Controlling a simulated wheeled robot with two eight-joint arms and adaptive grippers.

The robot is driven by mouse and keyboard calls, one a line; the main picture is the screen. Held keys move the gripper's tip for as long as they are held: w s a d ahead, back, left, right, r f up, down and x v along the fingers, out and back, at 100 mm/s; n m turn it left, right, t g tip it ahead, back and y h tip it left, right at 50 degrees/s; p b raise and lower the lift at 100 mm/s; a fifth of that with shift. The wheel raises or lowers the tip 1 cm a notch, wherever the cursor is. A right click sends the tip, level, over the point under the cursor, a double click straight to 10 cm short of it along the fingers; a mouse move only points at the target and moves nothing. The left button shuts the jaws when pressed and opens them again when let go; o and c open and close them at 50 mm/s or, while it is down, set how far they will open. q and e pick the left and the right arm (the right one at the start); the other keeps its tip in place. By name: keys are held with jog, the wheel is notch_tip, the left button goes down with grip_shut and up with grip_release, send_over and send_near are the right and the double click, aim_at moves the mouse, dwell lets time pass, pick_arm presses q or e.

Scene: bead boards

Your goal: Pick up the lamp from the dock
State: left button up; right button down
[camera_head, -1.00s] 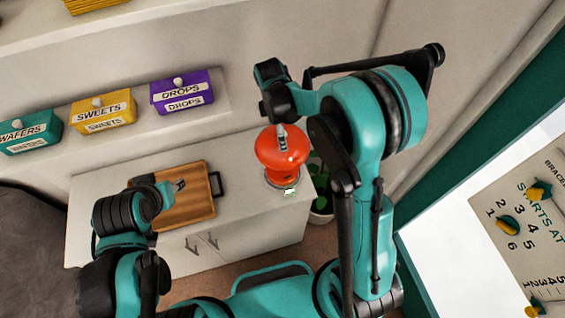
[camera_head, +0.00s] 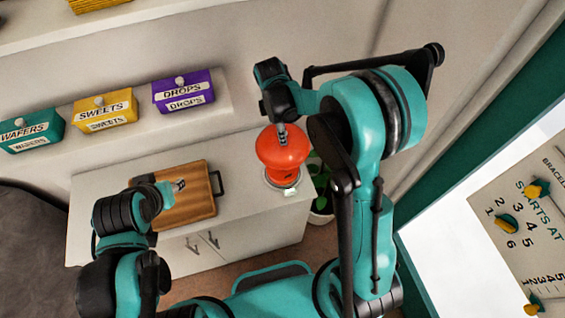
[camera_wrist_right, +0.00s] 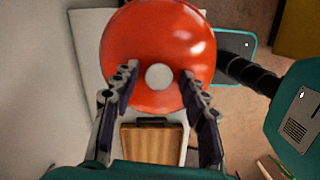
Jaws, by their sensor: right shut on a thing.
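The lamp (camera_head: 282,150) is red-orange with a rounded, mushroom-like head. It is at the right end of the white cabinet top, over the round dock (camera_head: 270,184), whose rim shows below it. Whether the lamp's foot touches the dock is hard to tell. My right gripper (camera_head: 281,133) is shut on the lamp from above. In the right wrist view, its two fingers (camera_wrist_right: 158,90) lie either side of the pale round spot on the lamp's head (camera_wrist_right: 160,40). My left gripper (camera_head: 180,185) is over the wooden board; its fingers are too small to judge.
The wooden board (camera_head: 200,203) with a dark handle lies on the cabinet top (camera_head: 110,185), left of the lamp. A potted plant (camera_head: 320,205) stands close by the cabinet's right end. Labelled boxes, including the purple DROPS box (camera_head: 183,92), sit on the shelf behind.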

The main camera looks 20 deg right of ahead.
jog(key=shift+s+f, duration=0.2)
jog(key=shift+f, duration=0.05)
